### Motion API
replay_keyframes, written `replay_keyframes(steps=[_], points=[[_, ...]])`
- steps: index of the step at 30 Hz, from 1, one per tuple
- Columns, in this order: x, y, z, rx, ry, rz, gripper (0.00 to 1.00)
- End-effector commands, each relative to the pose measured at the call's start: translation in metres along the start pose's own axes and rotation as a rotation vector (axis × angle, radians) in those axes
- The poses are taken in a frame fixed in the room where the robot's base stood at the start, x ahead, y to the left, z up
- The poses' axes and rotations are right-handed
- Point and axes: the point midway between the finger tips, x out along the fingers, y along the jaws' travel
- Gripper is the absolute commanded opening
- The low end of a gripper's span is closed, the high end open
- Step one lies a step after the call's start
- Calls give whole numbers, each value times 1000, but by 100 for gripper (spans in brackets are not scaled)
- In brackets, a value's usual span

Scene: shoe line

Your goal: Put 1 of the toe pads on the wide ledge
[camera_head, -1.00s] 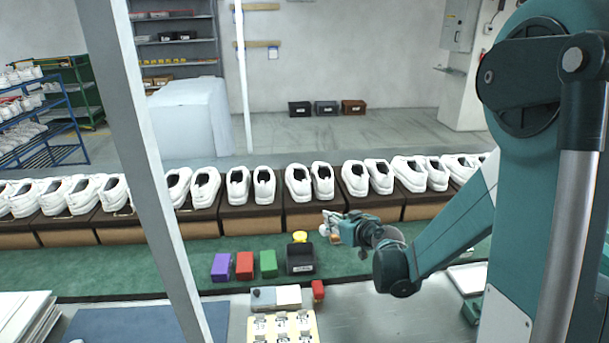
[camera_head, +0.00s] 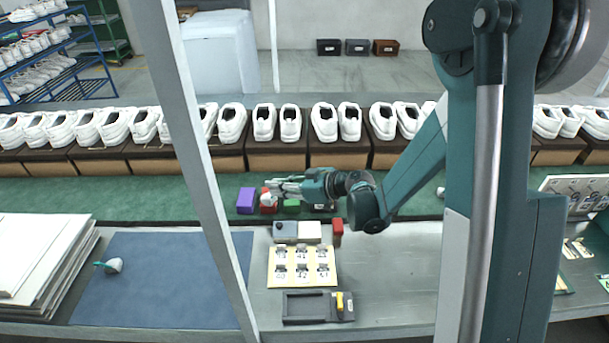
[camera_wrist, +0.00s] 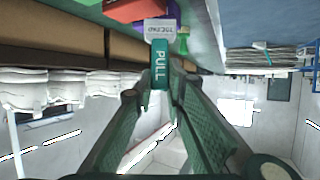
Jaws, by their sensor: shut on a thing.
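My gripper (camera_head: 272,192) reaches left, low over the row of coloured blocks on the green strip. In the wrist view my gripper (camera_wrist: 160,88) is shut on a green tab marked PULL (camera_wrist: 160,68). The tab joins a white piece labelled TOEPAD (camera_wrist: 160,32), a toe pad held at the fingertips. In the head view the held toe pad (camera_head: 266,200) is a small pale shape in front of the red block. I cannot tell for sure which surface is the wide ledge.
A purple block (camera_head: 246,200), a red block (camera_head: 268,206) and a green block (camera_head: 291,206) stand under my arm. White shoes (camera_head: 265,122) line brown boxes behind. In front are a numbered cream board (camera_head: 302,267), a dark tray (camera_head: 305,305) and a blue mat (camera_head: 160,285).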

Motion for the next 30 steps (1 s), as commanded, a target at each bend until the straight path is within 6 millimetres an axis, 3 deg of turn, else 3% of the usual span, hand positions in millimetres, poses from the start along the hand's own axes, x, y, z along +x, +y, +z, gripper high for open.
replay_keyframes(steps=[3, 9, 15, 21, 30], points=[[22, -36, -7, -45, -1, -112, 0], [47, -94, -16, -116, -3, -289, 0], [58, -133, -22, -163, -5, -408, 0], [62, -147, -24, -182, -5, -454, 0], [62, -148, -24, -182, -6, -456, 0]])
